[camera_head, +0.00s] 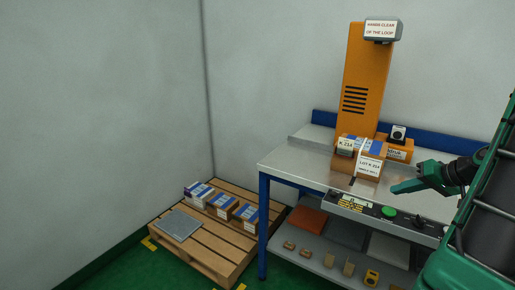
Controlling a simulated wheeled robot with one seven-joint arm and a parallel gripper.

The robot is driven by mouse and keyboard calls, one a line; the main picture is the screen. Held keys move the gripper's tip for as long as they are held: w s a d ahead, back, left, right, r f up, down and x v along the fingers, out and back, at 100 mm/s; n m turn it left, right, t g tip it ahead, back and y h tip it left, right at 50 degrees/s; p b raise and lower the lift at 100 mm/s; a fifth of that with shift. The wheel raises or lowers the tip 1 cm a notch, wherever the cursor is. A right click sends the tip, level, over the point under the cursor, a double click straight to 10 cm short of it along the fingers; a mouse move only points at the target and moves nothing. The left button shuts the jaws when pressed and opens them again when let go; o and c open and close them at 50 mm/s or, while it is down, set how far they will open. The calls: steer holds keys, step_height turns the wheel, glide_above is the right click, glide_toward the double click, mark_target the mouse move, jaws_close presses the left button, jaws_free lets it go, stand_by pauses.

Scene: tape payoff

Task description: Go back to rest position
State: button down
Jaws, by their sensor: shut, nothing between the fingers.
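My gripper (396,188) is green and shows at the right, above the front edge of the steel workbench (297,157). Its fingers are shut and hold nothing. It points left, just right of the small boxes on the bench and above the control panel. A box (370,164) with a white "LOT K 214" label stands at the foot of the orange tape machine (361,78). Another box (346,146) labelled "K 214" is beside it.
A wooden pallet (200,248) with several blue-and-white boxes (222,203) and a grey plate (179,225) stands on the floor at left. The control panel (372,208) with a green button runs along the bench front. A lower shelf (307,243) holds small parts. Open floor lies front left.

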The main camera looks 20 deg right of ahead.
steer(key=s+a+g+h, duration=0.1)
steer(key=s+a+g, duration=0.35)
steer(key=a, duration=0.45)
steer(key=s+a+g+h, duration=0.1)
steer(key=s+a+g, duration=0.2)
steer(key=s+a, duration=0.4)
steer(key=s+a+r+g, duration=0.1)
steer(key=s+a, duration=0.4)
steer(key=s, duration=0.2)
steer(key=shift+s+a+r+m, duration=0.15)
steer(key=shift+s+r+m, duration=0.15)
steer(key=shift+s, duration=0.1)
steer(key=shift+w+f+g+h, duration=0.25)
steer(key=shift+w+f+h, duration=0.05)
steer(key=shift+w, duration=0.35)
stand_by(1.0)
stand_by(0.6)
